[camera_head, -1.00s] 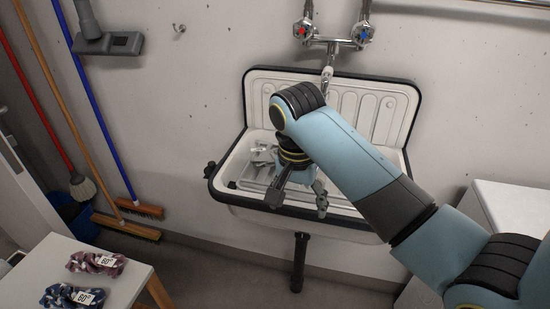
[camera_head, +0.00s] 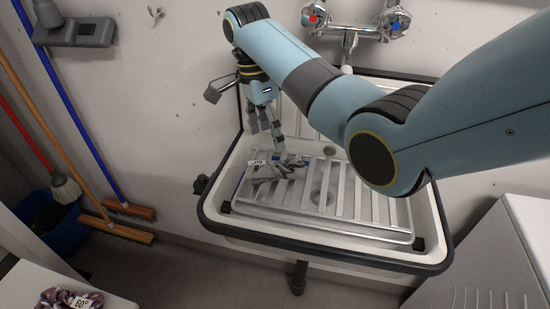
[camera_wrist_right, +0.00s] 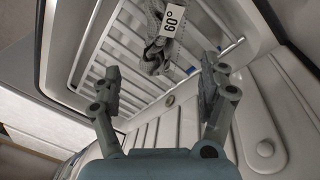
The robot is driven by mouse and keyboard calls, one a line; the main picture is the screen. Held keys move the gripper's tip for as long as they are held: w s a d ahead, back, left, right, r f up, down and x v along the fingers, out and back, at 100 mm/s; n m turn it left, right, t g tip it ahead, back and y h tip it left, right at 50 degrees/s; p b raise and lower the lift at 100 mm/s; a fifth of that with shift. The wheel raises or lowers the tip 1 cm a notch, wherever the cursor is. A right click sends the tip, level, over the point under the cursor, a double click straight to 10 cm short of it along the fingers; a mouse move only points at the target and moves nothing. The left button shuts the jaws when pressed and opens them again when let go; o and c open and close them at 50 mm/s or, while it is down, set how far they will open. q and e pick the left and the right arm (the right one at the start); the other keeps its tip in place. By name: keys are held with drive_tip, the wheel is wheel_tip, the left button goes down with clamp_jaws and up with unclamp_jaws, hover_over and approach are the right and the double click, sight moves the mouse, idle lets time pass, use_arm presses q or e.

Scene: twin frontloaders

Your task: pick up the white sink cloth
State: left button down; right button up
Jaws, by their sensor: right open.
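The white sink cloth (camera_head: 265,172), a crumpled greyish-white bundle with a white tag, lies on the metal rack at the left of the sink (camera_head: 228,222). In the right wrist view the cloth (camera_wrist_right: 158,52) shows with its "60°" label, beyond and between the fingers. My right gripper (camera_head: 265,126) is open and empty, pointing down above the cloth and apart from it. Its two spread fingers also show in the right wrist view (camera_wrist_right: 163,80). My left gripper is not in view.
The metal rack (camera_head: 345,218) has slats and fills the sink basin. Taps (camera_head: 345,22) are on the wall above the sink. Brooms (camera_head: 85,130) lean at the left. A table (camera_head: 105,300) with a patterned cloth (camera_head: 68,298) stands at lower left; a white cabinet (camera_head: 490,250) is at right.

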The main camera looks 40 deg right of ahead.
sight(278, 166)
drive_tip(key=f, duration=0.2)
drive_tip(key=s+f, duration=0.1)
drive_tip(key=f, duration=0.2)
drive_tip(key=shift+d+f, duration=0.1)
drive_tip(key=shift+d, duration=0.1)
drive_tip(key=f, duration=0.1)
drive_tip(key=s+f, duration=0.1)
drive_tip(key=f, duration=0.2)
drive_tip(key=shift+s+d+f, duration=0.15)
drive_tip(key=shift+d+f, duration=0.05)
drive_tip(key=shift+d, duration=0.1)
drive_tip(key=shift+f, duration=0.3)
drive_tip(key=c, duration=0.6)
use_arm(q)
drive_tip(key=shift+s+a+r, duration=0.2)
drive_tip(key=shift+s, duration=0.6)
use_arm(e)
drive_tip(key=shift+r, duration=0.1)
drive_tip(key=c, duration=0.8)
